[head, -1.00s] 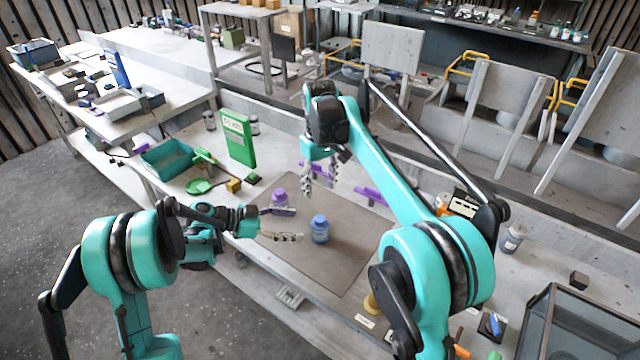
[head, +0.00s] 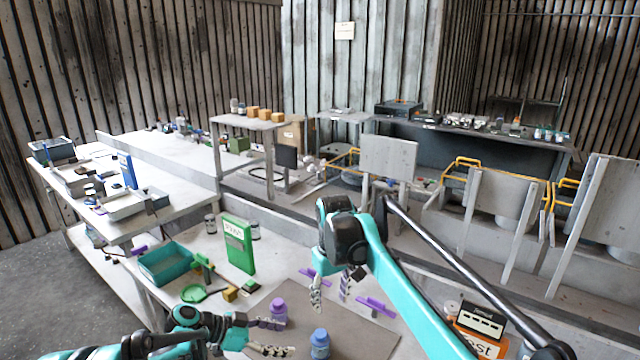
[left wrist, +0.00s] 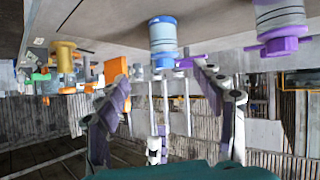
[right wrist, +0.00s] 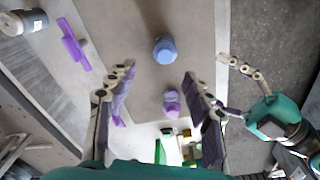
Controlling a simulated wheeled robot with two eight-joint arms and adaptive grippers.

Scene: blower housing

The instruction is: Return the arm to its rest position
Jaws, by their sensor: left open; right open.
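My left gripper (head: 272,336) is low over the near edge of the mat, with its fingers apart and nothing between them. A purple bottle (head: 278,312) stands by its upper finger. A blue bottle (head: 320,343) stands to the right of its fingertips. In the left wrist view the blue bottle (left wrist: 163,38) is ahead of the open fingers and the purple bottle (left wrist: 280,25) is to the right. My right gripper (head: 331,290) hangs above the mat, open and empty. In the right wrist view the blue bottle (right wrist: 165,50) and purple bottle (right wrist: 171,101) lie in the span between its fingers.
The brown mat (head: 290,290) covers the middle of the bench. Purple parts (head: 376,306) lie on it. A green box (head: 238,245), a teal tray (head: 166,263) and a green dustpan (head: 196,293) are to the left. A labelled orange box (head: 478,340) is at right.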

